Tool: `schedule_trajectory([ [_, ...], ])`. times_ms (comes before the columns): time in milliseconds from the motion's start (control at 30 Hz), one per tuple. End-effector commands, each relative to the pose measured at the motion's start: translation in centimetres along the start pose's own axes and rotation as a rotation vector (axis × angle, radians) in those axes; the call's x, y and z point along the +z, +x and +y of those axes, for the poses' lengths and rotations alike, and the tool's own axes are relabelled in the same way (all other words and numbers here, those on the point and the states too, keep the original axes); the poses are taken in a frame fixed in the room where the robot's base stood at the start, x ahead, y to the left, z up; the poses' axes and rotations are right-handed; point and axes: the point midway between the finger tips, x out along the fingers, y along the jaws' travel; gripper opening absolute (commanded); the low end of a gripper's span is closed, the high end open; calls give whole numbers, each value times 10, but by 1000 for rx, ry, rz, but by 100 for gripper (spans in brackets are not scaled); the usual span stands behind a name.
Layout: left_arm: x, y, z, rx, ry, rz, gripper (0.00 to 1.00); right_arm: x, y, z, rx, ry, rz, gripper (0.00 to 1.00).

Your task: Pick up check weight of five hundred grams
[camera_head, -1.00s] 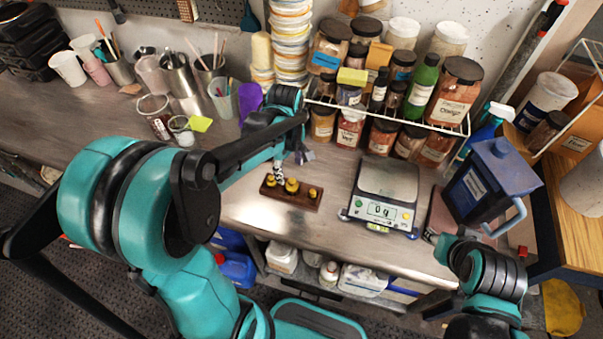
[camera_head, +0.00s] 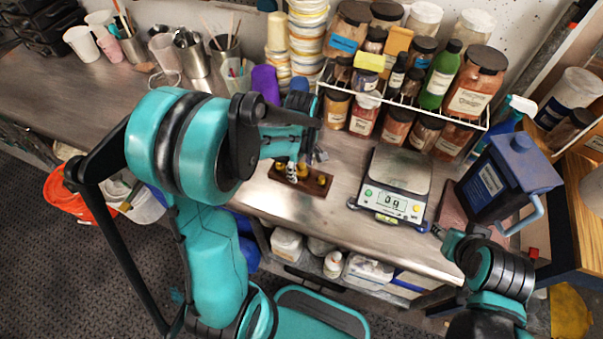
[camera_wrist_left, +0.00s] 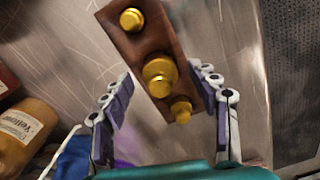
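Several brass weights stand in a dark wooden block (camera_head: 314,188) on the steel bench. The wrist view shows three: a small one (camera_wrist_left: 131,19), the largest (camera_wrist_left: 158,75) in the middle and another small one (camera_wrist_left: 181,108). No gram marking is readable, so the five hundred gram one cannot be told by label. My left gripper (camera_wrist_left: 162,90) is open and empty, its fingers on either side of the block's larger-weight end in that view. In the head view the left gripper (camera_head: 292,172) partly hides the weights. My right gripper (camera_head: 447,238) is near the scale; its fingers are unclear.
A scale (camera_head: 402,172) reading 0 g stands right of the block. A dark blue jug (camera_head: 500,180) stands farther right. A wire rack (camera_head: 400,103) with pigment jars and stacked tubs (camera_head: 307,35) stand behind. Cups crowd the back left. The bench's front edge is close to the block.

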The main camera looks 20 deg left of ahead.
Motion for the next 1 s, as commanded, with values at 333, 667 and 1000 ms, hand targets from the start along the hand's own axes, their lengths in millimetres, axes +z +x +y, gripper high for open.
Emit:
schedule_trajectory([
  [333,0,0,0,0,0,0,0,0,0,0,0,0,0,40],
  [667,0,-10,0,0,0,0,0,-2,-3,0,0,0,0,40],
  [1000,26,-59,-6,0,7,0,0,-14,-19,0,0,0,0,40],
])
